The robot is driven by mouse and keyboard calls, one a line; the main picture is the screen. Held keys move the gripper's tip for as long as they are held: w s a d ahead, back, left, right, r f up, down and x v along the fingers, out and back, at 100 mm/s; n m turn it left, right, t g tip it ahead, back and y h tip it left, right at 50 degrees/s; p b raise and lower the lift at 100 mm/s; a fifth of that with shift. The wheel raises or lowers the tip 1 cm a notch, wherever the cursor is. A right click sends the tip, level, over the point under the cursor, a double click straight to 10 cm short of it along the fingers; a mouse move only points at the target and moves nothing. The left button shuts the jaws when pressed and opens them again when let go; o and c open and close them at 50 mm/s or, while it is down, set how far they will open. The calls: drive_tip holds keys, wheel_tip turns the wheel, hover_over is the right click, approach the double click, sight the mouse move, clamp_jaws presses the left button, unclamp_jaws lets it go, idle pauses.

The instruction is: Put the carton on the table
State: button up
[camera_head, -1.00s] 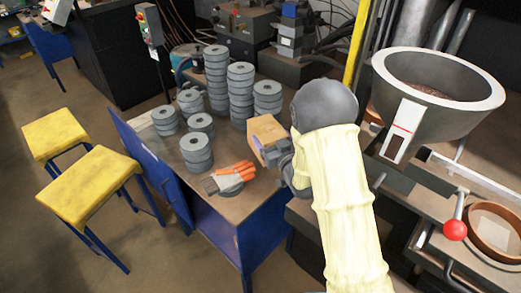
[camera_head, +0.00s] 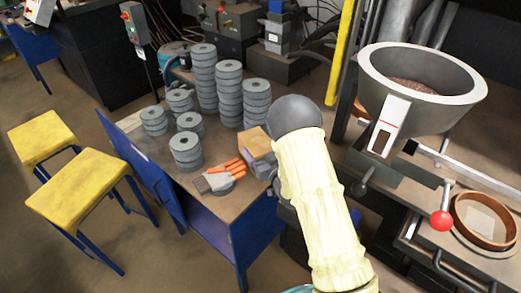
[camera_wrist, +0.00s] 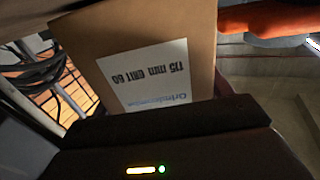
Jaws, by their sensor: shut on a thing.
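The carton (camera_head: 256,142) is a small brown cardboard box, partly hidden by my arm in the head view. In the wrist view the carton (camera_wrist: 190,35) fills the upper middle, with a white label that appears upside down. My gripper (camera_head: 264,168) is shut on the carton at the right side of the table. The table (camera_head: 235,203) has a brown top and a blue frame. I cannot tell whether the carton touches the tabletop.
Stacks of grey discs (camera_head: 229,95) stand on the table's back and left. Gloves with orange fingers (camera_head: 222,177) lie near the front edge, left of the carton. Yellow stools (camera_head: 88,190) stand at left. A hopper machine (camera_head: 420,90) with a red-knobbed lever (camera_head: 441,220) is at right.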

idle(0.3)
drive_tip(key=o, duration=1.7)
drive_tip(key=shift+f, duration=0.1)
drive_tip(key=b+v, duration=0.2)
drive_tip(key=v, duration=0.4)
drive_tip(key=shift+s+d, duration=0.1)
drive_tip(key=shift+s, duration=0.1)
drive_tip(key=shift+s+d, duration=0.25)
drive_tip(key=shift+s, duration=0.25)
